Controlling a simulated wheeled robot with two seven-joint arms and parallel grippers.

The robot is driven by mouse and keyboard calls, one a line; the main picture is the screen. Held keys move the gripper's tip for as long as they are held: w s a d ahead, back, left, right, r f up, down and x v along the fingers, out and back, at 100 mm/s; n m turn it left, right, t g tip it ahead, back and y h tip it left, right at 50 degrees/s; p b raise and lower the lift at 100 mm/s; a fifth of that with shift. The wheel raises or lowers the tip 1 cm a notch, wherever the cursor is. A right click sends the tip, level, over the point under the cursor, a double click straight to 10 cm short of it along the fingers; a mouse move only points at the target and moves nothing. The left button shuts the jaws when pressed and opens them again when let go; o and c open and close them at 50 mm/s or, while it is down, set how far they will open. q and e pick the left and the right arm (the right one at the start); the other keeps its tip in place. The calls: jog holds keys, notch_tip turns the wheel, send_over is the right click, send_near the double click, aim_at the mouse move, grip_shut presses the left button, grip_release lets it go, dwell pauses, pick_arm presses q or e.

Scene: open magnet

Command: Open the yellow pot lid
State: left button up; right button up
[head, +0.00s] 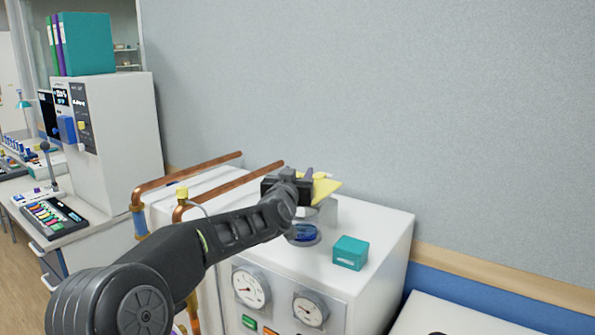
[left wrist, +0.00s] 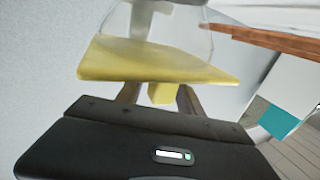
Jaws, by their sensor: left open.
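The yellow pot lid (head: 327,187) is a flat plate on top of a clear pot (head: 325,211) on a white machine, partly hidden by my left gripper (head: 309,178). In the left wrist view the lid (left wrist: 155,62) fills the upper middle, with the clear pot (left wrist: 165,20) beyond it. A small yellow knob (left wrist: 161,93) sticks out from the lid towards me. My left gripper (left wrist: 158,97) is open, with one finger on each side of the knob. I cannot tell whether the fingers touch it. My right gripper is not in view.
The white machine (head: 375,233) has copper pipes (head: 215,192) left of my gripper and gauges (head: 250,287) on its front. A teal box (head: 350,252) stands on its top, right of a dark blue disc (head: 303,233). A grey wall (head: 400,110) rises close behind.

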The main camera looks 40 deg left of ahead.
pick_arm(q)
jog(key=shift+w+a, duration=0.1)
jog(key=shift+w, duration=0.1)
grip_shut()
dwell(0.4)
dwell(1.0)
